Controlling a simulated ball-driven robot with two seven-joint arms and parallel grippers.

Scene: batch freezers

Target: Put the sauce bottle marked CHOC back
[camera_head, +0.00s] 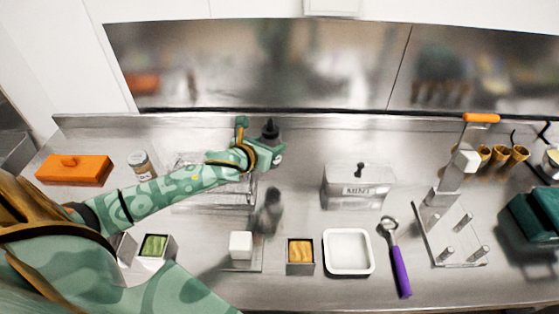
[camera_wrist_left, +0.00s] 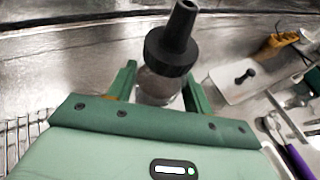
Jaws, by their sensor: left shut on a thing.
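My left gripper (camera_head: 262,158) is shut on a bottle with a black nozzle cap (camera_head: 270,131), at the back of the counter. In the left wrist view the bottle (camera_wrist_left: 158,85) stands between the two fingers, its clear body grey-brown and its black cap (camera_wrist_left: 172,48) above them. Its marking is not readable, so I cannot tell whether it says CHOC. A wire rack (camera_head: 213,203) lies below and left of the gripper, partly hidden by my left arm. The rack's edge also shows in the left wrist view (camera_wrist_left: 18,140). My right gripper is not in view.
A lidded bin marked MINT (camera_head: 358,190) stands to the right. Along the front are a white block (camera_head: 241,245), an orange-filled tub (camera_head: 300,256), a white tray (camera_head: 348,273) and a purple-handled scoop (camera_head: 400,270). An orange box (camera_head: 73,171) and a jar (camera_head: 142,166) stand left.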

